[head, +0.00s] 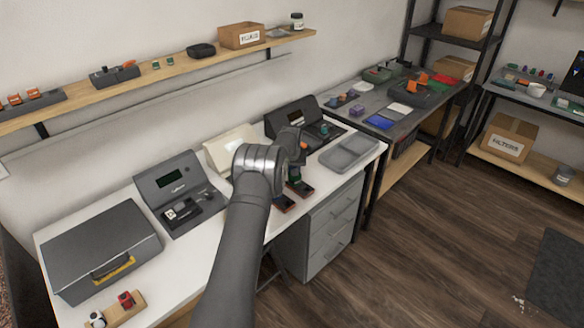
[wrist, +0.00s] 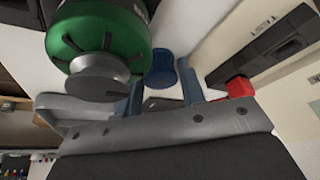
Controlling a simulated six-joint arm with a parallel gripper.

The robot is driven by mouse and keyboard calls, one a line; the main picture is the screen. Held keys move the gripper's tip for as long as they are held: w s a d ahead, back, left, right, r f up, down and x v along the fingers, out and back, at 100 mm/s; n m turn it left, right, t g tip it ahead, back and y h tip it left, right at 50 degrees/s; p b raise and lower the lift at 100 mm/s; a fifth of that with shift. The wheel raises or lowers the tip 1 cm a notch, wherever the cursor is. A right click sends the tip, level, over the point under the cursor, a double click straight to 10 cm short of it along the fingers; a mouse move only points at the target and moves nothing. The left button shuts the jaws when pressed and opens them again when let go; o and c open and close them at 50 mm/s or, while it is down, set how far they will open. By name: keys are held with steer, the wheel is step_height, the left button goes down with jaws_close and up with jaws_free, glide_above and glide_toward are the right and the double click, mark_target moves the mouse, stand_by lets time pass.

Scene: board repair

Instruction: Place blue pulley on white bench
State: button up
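A blue round piece (wrist: 162,70), which looks like the blue pulley, shows in the wrist view against a white surface, in line with the gap between my fingertips. I cannot pick it out in the head view. My gripper (wrist: 161,92) has its two blue-grey fingers apart, and no grip on the blue piece is visible. In the head view, my gripper is largely hidden by my wrist, over the right half of the white bench (head: 172,262). A large green round part with a grey hub (wrist: 103,65) is close beside the left finger in the wrist view.
A red block (wrist: 239,87) lies right of my fingers in the wrist view. On the bench are a grey case (head: 95,245), a grey device with a display (head: 175,190), another dark device (head: 290,115) and a grey tray (head: 350,152). Bare bench shows between the case and my arm.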

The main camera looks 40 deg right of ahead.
steer(key=o, duration=0.3)
steer(key=v, duration=1.2)
steer(key=x, duration=1.2)
steer(key=shift+r, duration=0.95)
